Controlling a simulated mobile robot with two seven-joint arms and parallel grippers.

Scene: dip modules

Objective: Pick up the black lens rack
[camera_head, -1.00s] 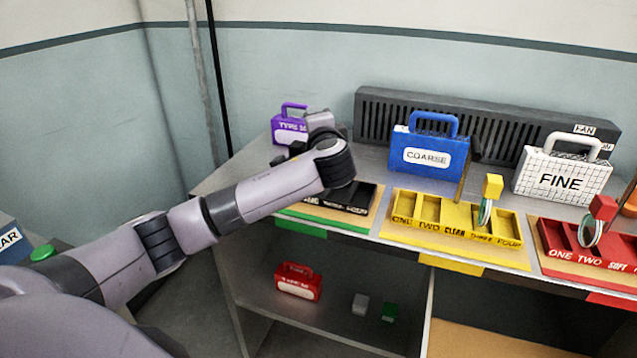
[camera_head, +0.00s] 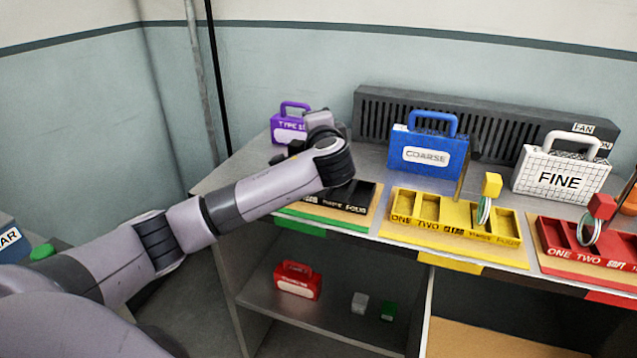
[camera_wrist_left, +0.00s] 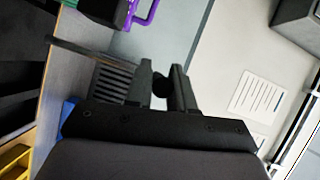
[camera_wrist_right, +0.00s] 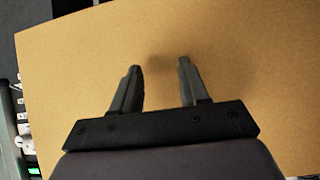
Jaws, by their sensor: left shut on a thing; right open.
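The black lens rack (camera_head: 352,197) sits on a wooden board with a green front label, at the left of the bench top. My left forearm and wrist pass over it and hide its left part. My left gripper (camera_wrist_left: 166,82) is beyond the rack, near the purple case, its fingers mostly hidden in the head view. In the left wrist view its fingers are close together on a small dark rounded piece (camera_wrist_left: 162,86); I cannot tell whether this belongs to the rack. My right gripper (camera_wrist_right: 158,85) is open and empty above a plain tan surface.
A purple case (camera_head: 287,131), blue COARSE case (camera_head: 425,156) and white FINE case (camera_head: 560,180) stand behind. A yellow rack (camera_head: 440,233) and red rack (camera_head: 575,250) are to the right. A dark slatted fan unit (camera_head: 375,115) lines the back. A red case (camera_head: 298,281) sits on the shelf below.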

